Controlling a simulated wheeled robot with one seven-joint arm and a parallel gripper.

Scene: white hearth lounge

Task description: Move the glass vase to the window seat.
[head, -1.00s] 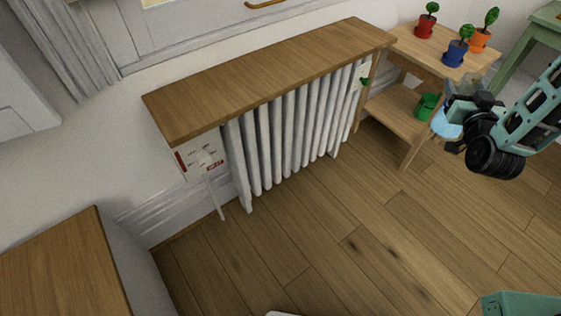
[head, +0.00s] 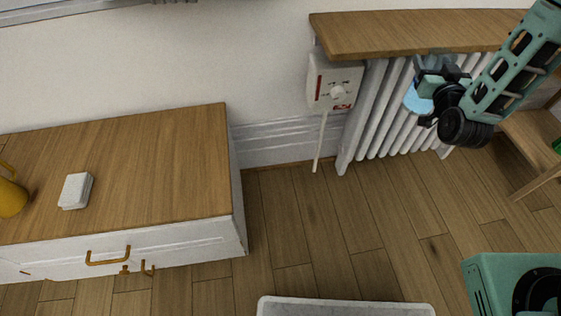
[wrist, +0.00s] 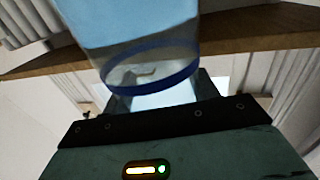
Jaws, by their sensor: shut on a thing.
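The glass vase (head: 418,100) shows light blue in the head view, partly hidden by my gripper (head: 432,88). My gripper is shut on it and holds it up in the air, in front of the radiator in the picture. In the wrist view the clear vase (wrist: 150,70) has a dark blue band at its lower end and a light blue upper part. A low white unit with a wooden top (head: 150,170) and brass handles stands at left; I cannot tell whether it is the window seat.
A small white block (head: 75,190) and a yellow jug (head: 11,197) sit on the unit's left part; its right part is clear. A wooden shelf (head: 400,33) tops the radiator (head: 375,125). A wooden side table (head: 535,135) stands at right. Floor between is open, with a pale-edged mat (head: 345,307) in front.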

